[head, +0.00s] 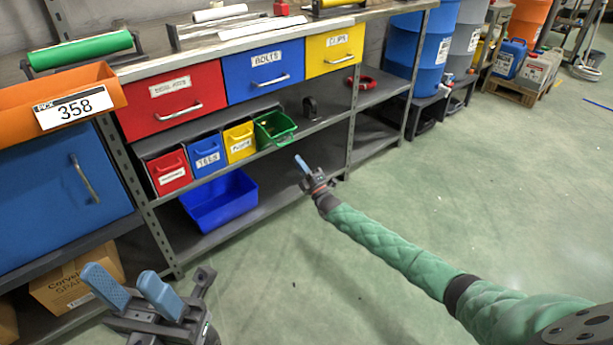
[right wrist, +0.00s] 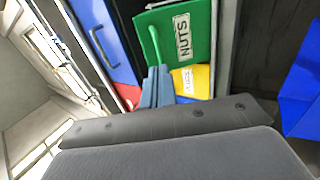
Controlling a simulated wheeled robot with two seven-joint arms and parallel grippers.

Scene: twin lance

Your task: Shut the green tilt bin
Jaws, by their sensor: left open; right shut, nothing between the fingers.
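The green tilt bin (head: 272,131) is at the right end of the row of small bins on the middle shelf. It is tipped forward, with its inside showing from above. In the right wrist view its front (right wrist: 203,38) carries a NUTS label and a green handle. My right gripper (head: 300,160) is shut and empty, in front of and a little below the bin. Its fingertips (right wrist: 157,72) appear close to the handle's end; I cannot tell whether they touch. My left gripper (head: 122,280) is open and empty at lower left, far from the bin.
Red (head: 168,172), blue (head: 207,154) and yellow (head: 240,142) bins stand left of the green one. A blue crate (head: 222,208) sits on the shelf below. Drawers, including a yellow one (head: 335,46), hang above. The floor (head: 430,180) before the shelf is clear.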

